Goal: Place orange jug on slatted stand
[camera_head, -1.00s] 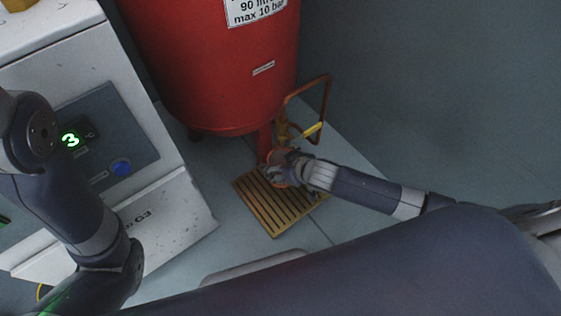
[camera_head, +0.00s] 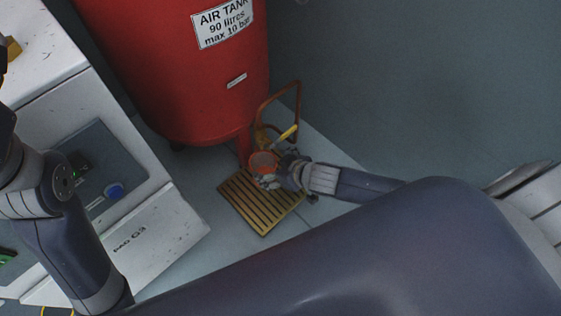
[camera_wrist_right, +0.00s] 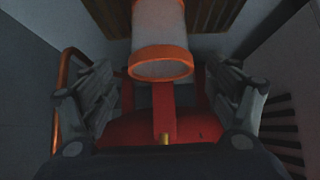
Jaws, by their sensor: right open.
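The orange jug (camera_head: 262,160) stands at the back part of the slatted wooden stand (camera_head: 252,212), near the red tank's leg. My right gripper (camera_head: 276,171) is at the jug's right side, with its fingers close to it. In the right wrist view the jug (camera_wrist_right: 160,65) shows an orange rim and a pale body. It lies between and beyond the fingers of my open right gripper (camera_wrist_right: 160,95), with gaps on both sides. Contact under the jug is hidden. My left arm shows at the left, but its gripper is out of view.
A red air tank (camera_head: 175,75) rises behind the stand. A copper pipe (camera_head: 298,100) and a yellow-handled valve (camera_head: 284,133) are just behind the jug. A white machine (camera_head: 150,235) stands to the left. The floor right of the pipe is mostly clear.

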